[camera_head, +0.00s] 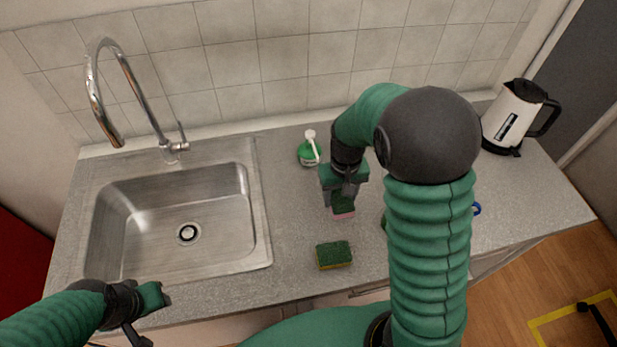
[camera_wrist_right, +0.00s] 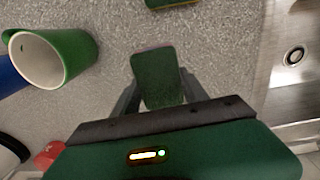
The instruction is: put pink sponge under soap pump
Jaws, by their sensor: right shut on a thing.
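The pink sponge (camera_head: 343,212), with a dark green top face, is held in my right gripper (camera_head: 341,196) just over the counter. The right wrist view shows the sponge's green face (camera_wrist_right: 157,78) between the two fingers (camera_wrist_right: 158,98). I cannot tell whether it touches the counter. The soap pump (camera_head: 309,153) is a green bottle with a white pump head. It stands upright behind and left of my right gripper, apart from the sponge. My left gripper (camera_head: 150,312) is at the lower left near the sink's front edge; its finger opening is unclear.
A yellow sponge with a green top (camera_head: 334,255) lies near the counter's front. The sink (camera_head: 180,225) is at left, a white kettle (camera_head: 513,117) at back right. A green cup (camera_wrist_right: 55,55) shows in the wrist view. Counter between pump and yellow sponge is clear.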

